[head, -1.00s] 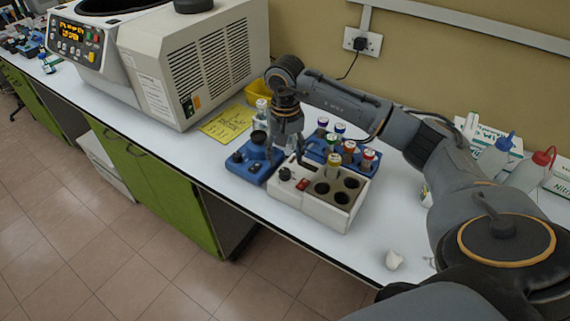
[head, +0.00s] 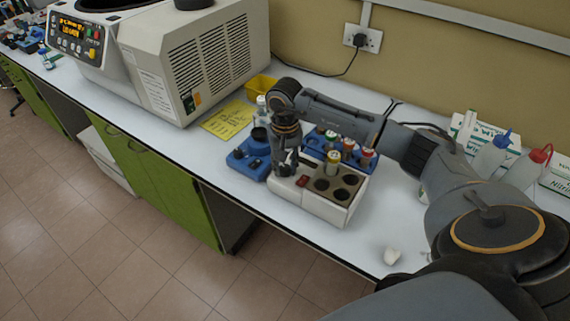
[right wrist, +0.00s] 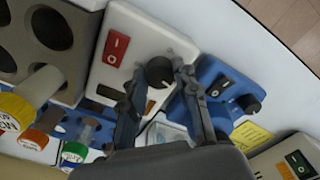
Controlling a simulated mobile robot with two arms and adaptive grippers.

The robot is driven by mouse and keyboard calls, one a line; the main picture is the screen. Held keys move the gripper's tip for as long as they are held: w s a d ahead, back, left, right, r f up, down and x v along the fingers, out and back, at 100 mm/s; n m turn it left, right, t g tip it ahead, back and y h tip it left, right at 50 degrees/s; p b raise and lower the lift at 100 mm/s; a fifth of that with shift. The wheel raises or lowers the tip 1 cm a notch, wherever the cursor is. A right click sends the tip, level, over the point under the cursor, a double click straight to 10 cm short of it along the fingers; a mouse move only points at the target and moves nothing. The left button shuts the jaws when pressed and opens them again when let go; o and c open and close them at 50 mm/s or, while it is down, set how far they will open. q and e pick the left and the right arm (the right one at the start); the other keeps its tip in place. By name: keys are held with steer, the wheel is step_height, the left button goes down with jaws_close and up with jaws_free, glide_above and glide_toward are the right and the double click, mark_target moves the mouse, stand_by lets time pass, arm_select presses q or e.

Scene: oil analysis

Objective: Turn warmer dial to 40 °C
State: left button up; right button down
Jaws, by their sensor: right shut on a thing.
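The warmer (head: 318,207) is a white block with round dark wells and stands near the bench's front edge. In the right wrist view its panel (right wrist: 122,22) shows a red rocker switch (right wrist: 116,49) and a black dial (right wrist: 160,72). My right gripper (head: 285,170) is down over the panel's left end and hides the dial in the head view. In the right wrist view the right gripper (right wrist: 161,76) has a finger on each side of the dial and is shut on it. I cannot read the dial's setting. My left gripper is not in view.
A blue device (head: 246,162) with a black knob stands just left of the warmer. A capped vial (head: 333,163) stands in a warmer well. A blue rack (head: 316,142) with several vials is behind. A big centrifuge (head: 150,70) fills the back left. The bench's front right is mostly clear.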

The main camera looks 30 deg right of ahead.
steer(key=shift+f+m+b, duration=0.15)
steer(key=shift+m+b, duration=0.85)
steer(key=shift+b, duration=0.05)
steer(key=shift+m+b, duration=1.05)
steer(key=shift+m, duration=0.15)
steer(key=m+b, duration=0.2)
steer(key=m, duration=0.1)
steer(key=shift+m+b, duration=0.45)
steer(key=shift+m, duration=0.75)
steer(key=shift+r, duration=0.2)
steer(key=c, duration=1)
jaws_free()
